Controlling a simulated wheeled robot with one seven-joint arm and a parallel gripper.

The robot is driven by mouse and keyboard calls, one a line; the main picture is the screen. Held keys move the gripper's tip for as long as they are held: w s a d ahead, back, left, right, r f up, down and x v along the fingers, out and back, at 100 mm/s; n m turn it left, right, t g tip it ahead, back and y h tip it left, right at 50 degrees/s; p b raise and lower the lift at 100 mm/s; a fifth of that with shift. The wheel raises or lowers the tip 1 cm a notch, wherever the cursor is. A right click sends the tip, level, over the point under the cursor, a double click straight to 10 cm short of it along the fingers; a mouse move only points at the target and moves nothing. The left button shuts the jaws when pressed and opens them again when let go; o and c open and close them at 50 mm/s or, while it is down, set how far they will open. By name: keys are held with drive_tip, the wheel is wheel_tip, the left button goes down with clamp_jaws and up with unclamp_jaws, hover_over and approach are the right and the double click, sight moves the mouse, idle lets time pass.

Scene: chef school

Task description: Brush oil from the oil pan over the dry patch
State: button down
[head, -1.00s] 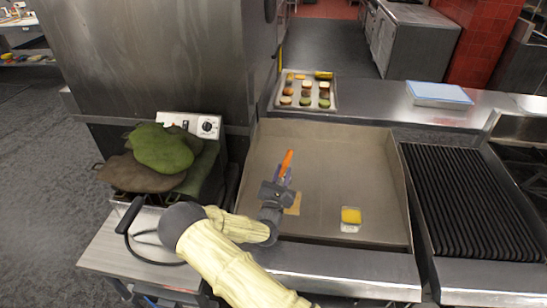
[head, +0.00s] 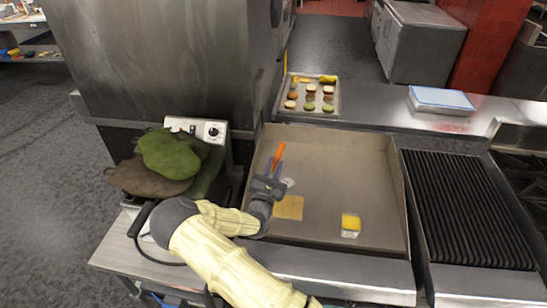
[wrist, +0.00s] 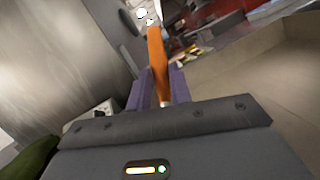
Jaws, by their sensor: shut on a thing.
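My gripper (head: 270,182) is over the left part of the flat griddle (head: 335,165). It is shut on a brush with an orange handle (head: 278,155), which also shows upright between the purple fingers in the wrist view (wrist: 157,60). A pale round shape (head: 288,182) shows just right of the fingers; I cannot tell if it is the brush head. A tan square patch (head: 289,207) lies on the griddle, right of and below my gripper. The oil pan, a small clear container with yellow oil (head: 351,224), stands on the griddle further right, apart from the gripper.
A tray of food pieces (head: 310,98) and a blue-topped box (head: 441,100) are on the counter behind. A black ribbed grill (head: 465,210) is at right. Green mitts (head: 168,152) lie at left. The griddle has raised walls; its right half is mostly bare.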

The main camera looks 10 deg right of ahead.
drive_tip(key=shift+d+r+p, duration=0.1)
drive_tip(key=shift+r+p, duration=0.45)
drive_tip(key=shift+r, duration=0.35)
